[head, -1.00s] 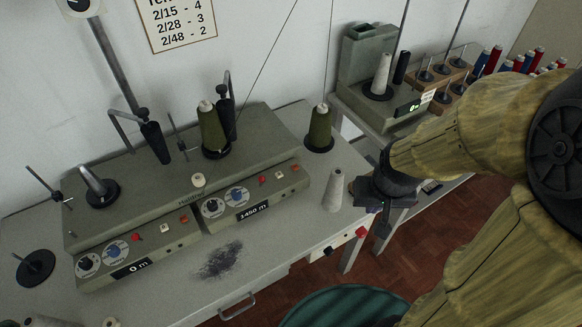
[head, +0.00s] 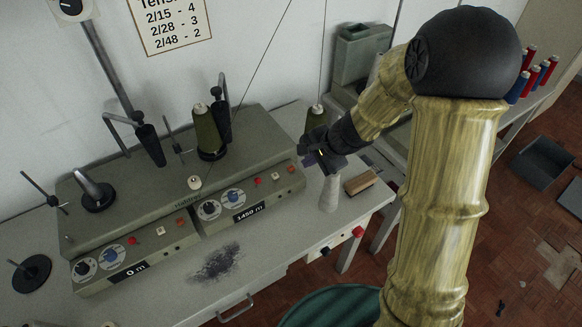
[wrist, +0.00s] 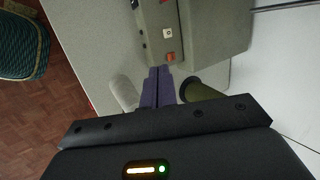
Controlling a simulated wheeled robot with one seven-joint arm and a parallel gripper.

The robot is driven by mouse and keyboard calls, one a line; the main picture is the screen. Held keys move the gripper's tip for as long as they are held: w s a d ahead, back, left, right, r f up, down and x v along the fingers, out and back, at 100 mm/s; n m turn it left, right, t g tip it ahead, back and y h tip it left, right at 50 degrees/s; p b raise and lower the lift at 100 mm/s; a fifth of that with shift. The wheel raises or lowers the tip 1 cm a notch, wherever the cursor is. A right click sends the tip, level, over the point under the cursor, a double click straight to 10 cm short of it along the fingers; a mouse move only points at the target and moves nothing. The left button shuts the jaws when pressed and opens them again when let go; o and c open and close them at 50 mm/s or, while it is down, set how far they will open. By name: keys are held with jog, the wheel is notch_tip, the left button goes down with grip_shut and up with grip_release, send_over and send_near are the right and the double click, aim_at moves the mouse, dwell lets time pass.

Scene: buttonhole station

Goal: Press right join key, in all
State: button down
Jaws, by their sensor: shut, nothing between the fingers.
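The winder's right unit (head: 250,195) carries a row of small keys: a red one (head: 258,181), a white one (head: 275,177) and an orange-red one (head: 291,170) at its right end. Any labels are too small to read. My gripper (head: 308,160) is shut and empty, just right of the winder's right end. In the wrist view, the purple fingers (wrist: 158,86) point toward the orange-red key (wrist: 171,57), with the white key (wrist: 168,33) beyond it. I see no contact; the height gap is hard to judge.
A green cone (wrist: 205,90) and a pale cone (head: 329,193) stand close to my gripper. A wooden block (head: 361,182) lies at the table's right edge. The left unit (head: 135,255) has a similar key row. The table's front has grey fluff (head: 216,263).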

jog(key=w+a+f+m+t+y, duration=0.1)
jog(key=w+a+f+m+t, duration=0.1)
jog(key=w+a+f+m, duration=0.2)
jog(key=w+m, duration=0.3)
jog(key=w, duration=0.3)
jog(key=shift+w+a+m+t, duration=0.2)
jog(key=shift+w+m+t, duration=0.1)
jog(key=shift+m+t, duration=0.1)
jog(key=b, duration=0.5)
send_over(291, 168)
jog(key=f, duration=0.4)
jog(key=d+f, duration=0.1)
jog(key=f, duration=0.2)
jog(key=shift+s, duration=0.3)
jog(key=shift+f+b, duration=0.85)
jog(key=shift+b, duration=0.15)
jog(key=shift+f+b, duration=0.95)
jog(key=shift+b, duration=0.65)
dwell(0.7)
jog(key=shift+r, duration=0.1)
jog(key=shift+r+p, duration=0.5)
jog(key=shift+r, duration=0.4)
